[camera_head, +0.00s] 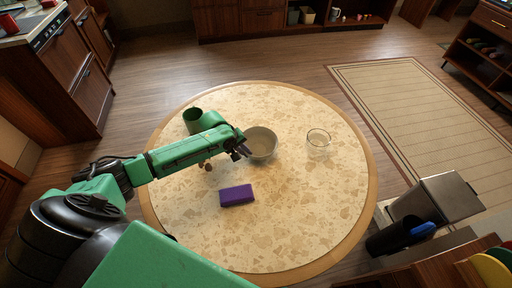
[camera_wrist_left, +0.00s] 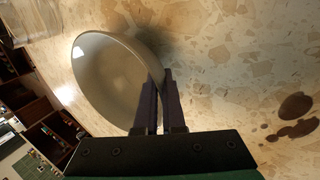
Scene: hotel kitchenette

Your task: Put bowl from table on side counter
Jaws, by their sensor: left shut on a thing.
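The bowl (camera_head: 263,143) is a grey-beige round bowl on the round table (camera_head: 300,238), near its middle. My left gripper (camera_head: 243,151) reaches in from the left and is at the bowl's left rim. In the left wrist view the bowl (camera_wrist_left: 105,80) appears tilted by the camera angle, and the fingers (camera_wrist_left: 157,105) are shut on its rim. I cannot tell whether the bowl is lifted off the table. My right gripper is not in view. The side counter may be the one at the upper left (camera_head: 28,28), but I cannot tell for sure.
A glass (camera_head: 318,138) stands right of the bowl. A purple block (camera_head: 237,195) lies in front. A metal bin (camera_head: 446,197) stands right of the table. Floor behind the table is clear.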

